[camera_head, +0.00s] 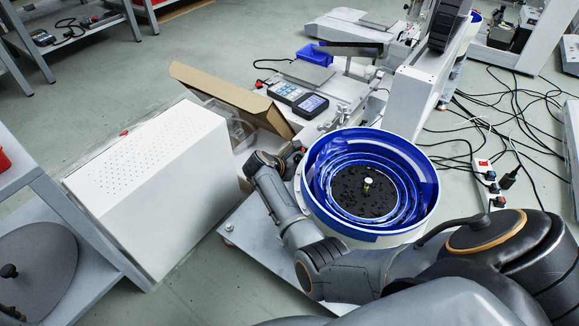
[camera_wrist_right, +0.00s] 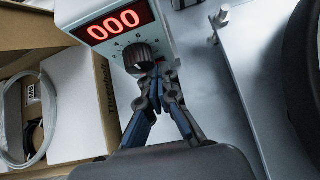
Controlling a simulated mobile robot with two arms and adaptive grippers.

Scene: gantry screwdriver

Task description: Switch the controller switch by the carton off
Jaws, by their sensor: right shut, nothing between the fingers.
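The controller (camera_wrist_right: 108,48) shows at the top of the right wrist view. It is a pale box with a lit red display reading 000 and a round black knob (camera_wrist_right: 143,56). My right gripper (camera_wrist_right: 158,78) is shut and empty, its fingertips just below the knob, at or very close to the lower panel. Whether they touch is unclear, and I cannot make out the switch there. The open brown carton (camera_head: 225,92) stands beyond the white perforated box in the head view. It also shows at the left of the wrist view (camera_wrist_right: 35,27). My left gripper is out of view.
A blue-rimmed round bowl feeder (camera_head: 432,190) stands beside my right arm. The white perforated box (camera_head: 150,155) is left of the arm. A handheld device (camera_head: 312,103) lies on the machine base. Cables and a power strip (camera_head: 487,180) lie on the floor at right.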

